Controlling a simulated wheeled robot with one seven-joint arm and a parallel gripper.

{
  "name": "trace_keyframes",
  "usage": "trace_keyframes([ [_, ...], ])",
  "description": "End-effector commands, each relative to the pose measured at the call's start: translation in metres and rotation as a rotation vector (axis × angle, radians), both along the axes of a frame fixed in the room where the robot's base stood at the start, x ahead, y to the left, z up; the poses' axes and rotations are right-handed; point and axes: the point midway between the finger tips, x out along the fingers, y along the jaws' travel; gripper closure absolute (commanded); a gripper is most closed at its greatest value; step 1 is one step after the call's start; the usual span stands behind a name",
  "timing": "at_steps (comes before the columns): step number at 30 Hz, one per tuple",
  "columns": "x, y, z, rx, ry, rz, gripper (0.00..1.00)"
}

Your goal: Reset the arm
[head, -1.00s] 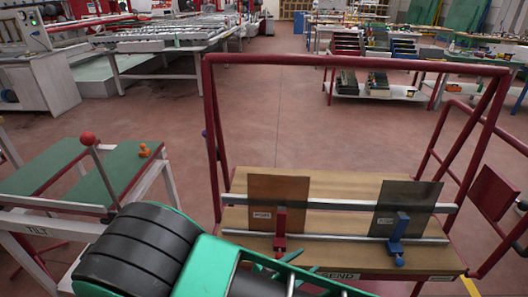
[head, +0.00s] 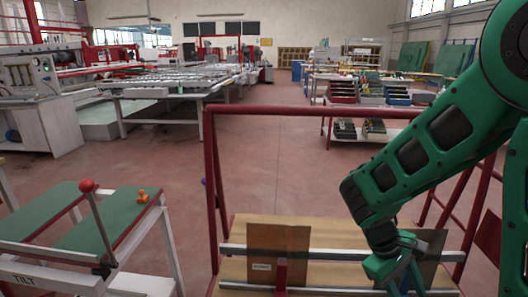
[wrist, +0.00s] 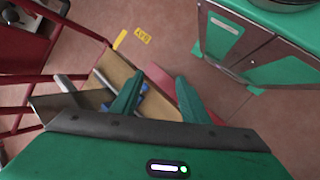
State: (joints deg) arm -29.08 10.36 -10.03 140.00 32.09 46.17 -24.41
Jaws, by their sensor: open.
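My arm is raised at the right of the head view, and my gripper (head: 408,282) hangs at its end, in front of the grey panel (head: 432,246) on the rack. In the wrist view the gripper's two green fingers (wrist: 158,80) stand apart with nothing held between them. Part of a blue clamp (wrist: 143,90) shows beyond the fingers, and the grey panel (wrist: 52,104) is at their left. My arm and gripper hide part of the grey panel in the head view.
A red-framed rack (head: 330,111) with a wooden back carries a brown panel (head: 278,250) behind a red clamp (head: 281,274). A green-topped tilt table (head: 100,240) with a red-knobbed lever (head: 87,186) stands at left. Open red floor (head: 270,170) lies behind the rack.

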Motion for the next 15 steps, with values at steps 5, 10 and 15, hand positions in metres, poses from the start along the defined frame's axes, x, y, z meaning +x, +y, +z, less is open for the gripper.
trace_keyframes([
  [5, -0.028, -0.030, 0.028, 0.109, -0.094, -0.244, 0.59],
  [10, -0.057, -0.049, 0.052, 0.198, -0.183, -0.457, 0.59],
  [15, -0.089, -0.062, 0.074, 0.276, -0.278, -0.658, 0.59],
])
